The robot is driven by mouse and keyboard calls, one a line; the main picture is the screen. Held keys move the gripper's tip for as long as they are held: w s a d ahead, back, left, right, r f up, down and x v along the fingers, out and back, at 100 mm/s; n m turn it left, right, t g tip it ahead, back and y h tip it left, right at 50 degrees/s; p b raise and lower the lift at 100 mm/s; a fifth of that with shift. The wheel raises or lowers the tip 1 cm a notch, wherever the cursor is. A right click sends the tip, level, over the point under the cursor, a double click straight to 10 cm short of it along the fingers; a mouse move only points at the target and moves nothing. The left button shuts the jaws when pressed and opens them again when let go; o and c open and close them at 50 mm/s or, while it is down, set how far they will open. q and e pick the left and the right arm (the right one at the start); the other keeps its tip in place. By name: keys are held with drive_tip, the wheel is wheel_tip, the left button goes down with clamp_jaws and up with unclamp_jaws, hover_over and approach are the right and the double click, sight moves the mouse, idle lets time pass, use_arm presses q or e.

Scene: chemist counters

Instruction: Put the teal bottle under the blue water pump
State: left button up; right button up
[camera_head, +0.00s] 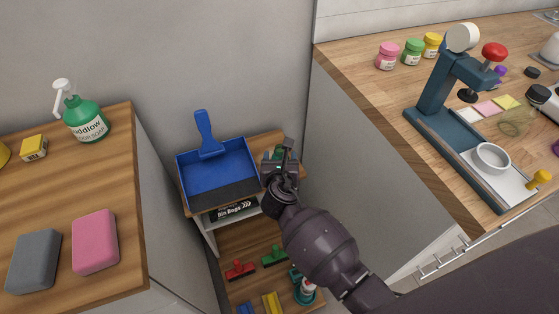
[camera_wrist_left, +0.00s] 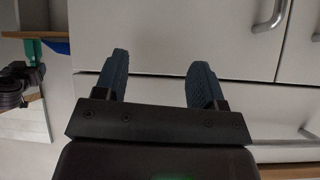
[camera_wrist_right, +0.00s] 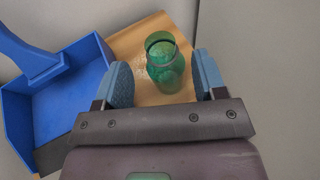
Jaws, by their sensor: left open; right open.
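A see-through teal-green bottle (camera_wrist_right: 165,65) stands on the wooden shelf top between the fingers of my right gripper (camera_wrist_right: 161,72). The fingers are open, with a gap showing on each side. In the head view my right gripper (camera_head: 286,158) reaches down over the shelf and mostly hides this bottle (camera_head: 277,152). A dark blue device (camera_head: 437,88) with a column, a red knob and a long base stands on the right counter; it may be the water pump. My left gripper (camera_wrist_left: 160,82) is open and empty in front of white drawers; the head view does not show it.
A blue dustpan (camera_head: 217,172) lies left of the bottle on the shelf top. The right counter (camera_head: 385,98) holds several small jars and a white bowl (camera_head: 491,157). The left counter (camera_head: 70,190) holds sponges and a green soap bottle (camera_head: 86,119). Counter sides flank the low shelf.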

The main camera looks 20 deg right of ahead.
sight(281, 153)
drive_tip(key=shift+w+d+f, duration=0.15)
drive_tip(key=shift+w, duration=0.35)
drive_tip(key=b+x, duration=0.1)
drive_tip(key=x, duration=0.3)
drive_tip(key=shift+w+d+b, duration=0.2)
drive_tip(key=shift+w+b, duration=0.05)
drive_tip(key=shift+b, duration=0.15)
drive_tip(key=shift+w+d, duration=0.1)
drive_tip(key=shift+w, duration=0.2)
drive_tip(key=c, duration=1.1)
clamp_jaws()
